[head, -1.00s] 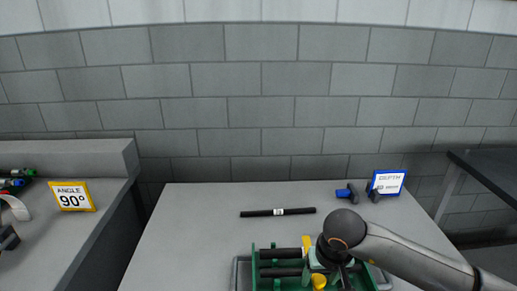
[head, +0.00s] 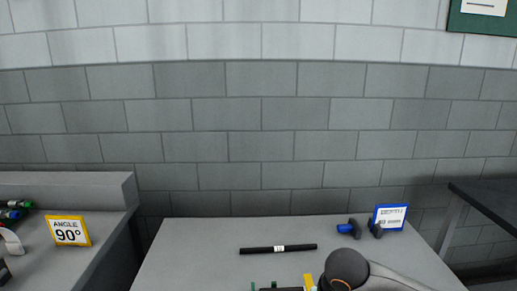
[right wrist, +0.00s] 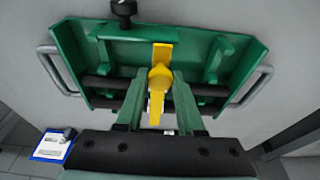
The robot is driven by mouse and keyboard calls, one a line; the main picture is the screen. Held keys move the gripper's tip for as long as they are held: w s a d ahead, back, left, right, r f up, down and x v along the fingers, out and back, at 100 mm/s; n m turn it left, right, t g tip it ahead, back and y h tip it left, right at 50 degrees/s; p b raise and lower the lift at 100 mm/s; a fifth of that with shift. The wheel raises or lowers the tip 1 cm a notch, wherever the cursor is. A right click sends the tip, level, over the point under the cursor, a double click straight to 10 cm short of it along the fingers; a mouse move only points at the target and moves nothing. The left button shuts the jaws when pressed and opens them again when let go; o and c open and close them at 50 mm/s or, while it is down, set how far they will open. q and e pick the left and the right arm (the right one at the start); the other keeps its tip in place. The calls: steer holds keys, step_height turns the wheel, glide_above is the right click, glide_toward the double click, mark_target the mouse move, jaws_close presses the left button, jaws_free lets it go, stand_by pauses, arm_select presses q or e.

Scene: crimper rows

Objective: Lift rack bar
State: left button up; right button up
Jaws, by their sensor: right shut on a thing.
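In the right wrist view a green rack (right wrist: 245,65) with a side handle at each end lies below my right gripper (right wrist: 158,80). Dark bars (right wrist: 205,89) lie across it. A yellow bar with a round knob (right wrist: 160,78) stands at its middle. The gripper's two pale green fingers sit on either side of the knob, shut on the yellow bar as far as I can see. The finger contact is partly hidden. In the head view only the rack's top edge and a yellow tip (head: 308,282) show at the bottom. My left gripper is out of view.
A blue object (head: 346,229) and a blue-framed sign (head: 389,217) stand at back right. A yellow 90° sign (head: 69,230) is on the left counter.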

steer(key=shift+w+a+r+p, duration=0.1)
steer(key=shift+w+r+p, duration=0.5)
steer(key=shift+r, duration=0.8)
steer(key=shift+w+d+r+p, duration=0.1)
steer(key=shift+w+r+p, duration=0.5)
steer(key=shift+r, duration=0.75)
steer(key=shift+w+a+r+p, duration=0.1)
steer(key=shift+w+r+p, duration=0.3)
steer(key=shift+w+r, duration=0.7)
steer(key=shift+c, duration=0.2)
steer(key=shift+s+r, duration=0.3)
steer(key=shift+w+r, duration=0.65)
steer(key=shift+w, duration=0.35)
steer(key=shift+w+r, duration=0.65)
steer(key=shift+w, duration=0.35)
jaws_close()
steer(key=w, duration=0.1)
steer(key=w+r+p, duration=0.1)
steer(key=w+r, duration=0.1)
steer(key=w, duration=0.1)
steer(key=shift+a+r+p, duration=0.1)
steer(key=shift+r+p, duration=0.15)
steer(key=shift+p, duration=0.1)
